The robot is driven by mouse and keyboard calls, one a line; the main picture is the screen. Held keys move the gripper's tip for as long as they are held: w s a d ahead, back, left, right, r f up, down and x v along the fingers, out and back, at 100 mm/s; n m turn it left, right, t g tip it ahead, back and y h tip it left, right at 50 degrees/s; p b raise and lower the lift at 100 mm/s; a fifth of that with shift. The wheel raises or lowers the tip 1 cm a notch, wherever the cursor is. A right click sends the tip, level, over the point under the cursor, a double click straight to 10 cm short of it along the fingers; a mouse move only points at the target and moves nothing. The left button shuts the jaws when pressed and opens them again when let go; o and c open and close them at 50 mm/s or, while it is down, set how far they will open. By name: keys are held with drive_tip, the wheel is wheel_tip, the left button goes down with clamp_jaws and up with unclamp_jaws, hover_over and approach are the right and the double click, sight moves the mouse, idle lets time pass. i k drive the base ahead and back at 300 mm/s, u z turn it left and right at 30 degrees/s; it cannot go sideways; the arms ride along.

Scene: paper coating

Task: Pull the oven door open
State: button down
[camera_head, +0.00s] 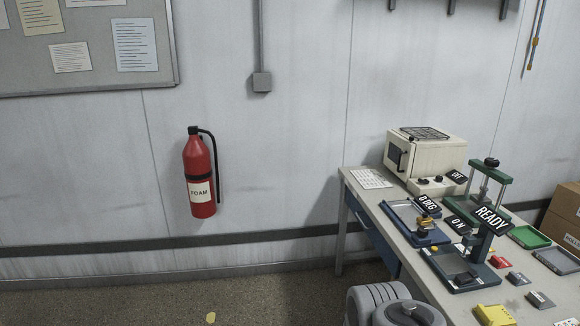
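The oven (432,152) is a cream box at the back left of the workbench, against the wall. Its door (397,159), with a small dark window, is on the face toward the left and looks shut. A small dark knob or handle shows at the door's upper right edge. Knobs sit low on the oven's front, beside a label reading OFF (458,176). My gripper is not in view; only grey rounded parts of my arm show at the bottom, left of the bench.
A fire extinguisher (200,175) hangs on the wall.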

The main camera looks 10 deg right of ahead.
sight(400, 151)
drive_tip(key=i, duration=0.95)
drive_tip(key=z, duration=0.75)
drive_tip(key=i, duration=0.5)
drive_tip(key=u, duration=0.6)
drive_tip(key=i, duration=2.45)
drive_tip(key=z, duration=0.05)
